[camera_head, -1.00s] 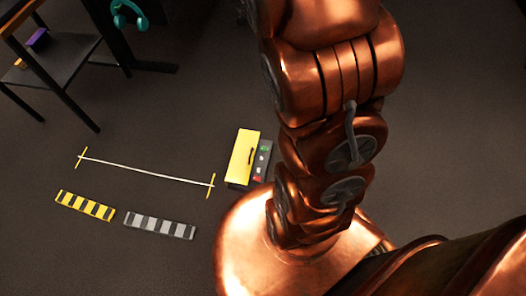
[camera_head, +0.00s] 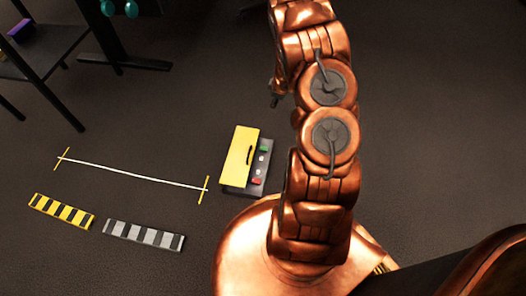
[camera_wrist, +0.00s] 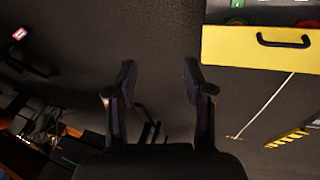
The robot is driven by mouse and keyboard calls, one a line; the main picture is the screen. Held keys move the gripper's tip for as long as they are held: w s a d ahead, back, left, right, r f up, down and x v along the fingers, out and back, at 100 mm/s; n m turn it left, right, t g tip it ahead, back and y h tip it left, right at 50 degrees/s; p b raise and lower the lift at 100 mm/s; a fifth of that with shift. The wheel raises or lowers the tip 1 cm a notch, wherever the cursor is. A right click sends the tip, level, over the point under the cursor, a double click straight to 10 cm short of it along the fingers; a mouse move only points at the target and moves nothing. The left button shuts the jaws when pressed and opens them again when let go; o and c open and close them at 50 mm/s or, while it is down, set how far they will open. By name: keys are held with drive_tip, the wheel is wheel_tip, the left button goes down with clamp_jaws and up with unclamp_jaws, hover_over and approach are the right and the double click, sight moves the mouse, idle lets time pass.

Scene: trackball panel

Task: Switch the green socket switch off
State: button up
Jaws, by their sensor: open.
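In the head view, a dark panel unit (camera_head: 257,178) on the floor carries a row of small switches. The green switch (camera_head: 264,149) is at its far end, a white one (camera_head: 262,158) in the middle and a red one (camera_head: 256,181) at the near end. Whether the green switch is on or off is too small to tell. My gripper (camera_wrist: 157,85) is open and empty in the wrist view. The unit shows only in part at the upper right there, to the right of the fingers and apart from them.
A yellow cover (camera_head: 240,158) with a dark handle (camera_head: 250,155) lies beside the switch row; it also shows in the wrist view (camera_wrist: 262,48). A white line (camera_head: 135,174), a yellow striped bar (camera_head: 62,211) and a grey striped bar (camera_head: 143,236) lie left. A dark table (camera_head: 45,65) stands at upper left.

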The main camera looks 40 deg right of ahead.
sight(261, 147)
drive_tip(key=s+a+f+y+b, duration=0.1)
drive_tip(key=a+f+b, duration=0.1)
drive_tip(key=f, duration=0.6)
drive_tip(key=a+f+n+y+b, duration=0.1)
drive_tip(key=a+f+b, duration=0.2)
drive_tip(key=f, duration=0.4)
drive_tip(key=s+a+f+g+y+b, duration=0.1)
drive_tip(key=a+f+y+b, duration=0.1)
drive_tip(key=f, duration=0.6)
drive_tip(key=shift+s+a+f+b, duration=0.2)
drive_tip(key=shift+a, duration=0.25)
drive_tip(key=shift+s+a+f+b, duration=0.15)
drive_tip(key=shift+a, duration=0.3)
clamp_jaws()
